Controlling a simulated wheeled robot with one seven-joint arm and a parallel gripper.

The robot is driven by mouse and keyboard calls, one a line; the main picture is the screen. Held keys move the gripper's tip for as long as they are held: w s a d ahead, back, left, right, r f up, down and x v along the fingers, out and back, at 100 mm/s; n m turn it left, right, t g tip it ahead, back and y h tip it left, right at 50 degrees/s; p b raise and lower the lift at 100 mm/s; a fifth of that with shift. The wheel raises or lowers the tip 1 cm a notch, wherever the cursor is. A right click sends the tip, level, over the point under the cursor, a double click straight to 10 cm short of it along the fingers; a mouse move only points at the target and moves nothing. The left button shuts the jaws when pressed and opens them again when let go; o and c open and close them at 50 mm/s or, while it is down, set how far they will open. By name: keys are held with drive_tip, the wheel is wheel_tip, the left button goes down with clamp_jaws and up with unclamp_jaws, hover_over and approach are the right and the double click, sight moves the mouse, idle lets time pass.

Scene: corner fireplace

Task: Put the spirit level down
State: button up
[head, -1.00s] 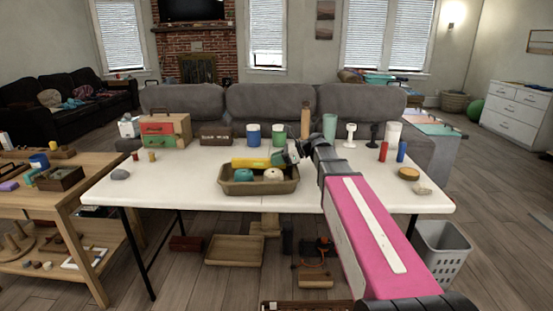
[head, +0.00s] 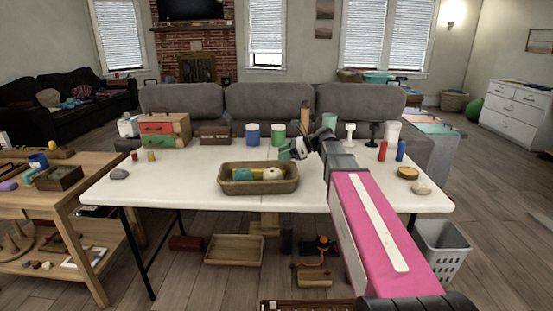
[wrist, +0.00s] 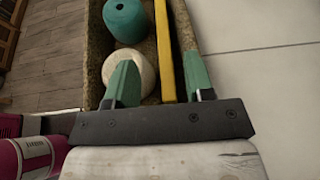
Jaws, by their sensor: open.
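The yellow spirit level (wrist: 163,50) lies lengthwise inside the brown tray (head: 258,188), along one long wall in the wrist view. In the head view only a little yellow of the level (head: 257,173) shows. A teal round thing (wrist: 126,20) and a cream round thing (wrist: 130,70) share the tray beside it. My gripper (wrist: 160,82) is open, its green fingers apart on either side of the level in the picture, with gaps to both. In the head view my gripper (head: 287,153) is above the tray's back right end, holding nothing.
The tray stands on a white table (head: 180,187). Blue (head: 253,134) and green (head: 278,133) canisters stand behind it. A white goblet (head: 350,133) and red and blue cylinders stand to the right. The table left of the tray is mostly clear.

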drive_tip(key=v, duration=0.8)
drive_tip(key=shift+d, duration=0.25)
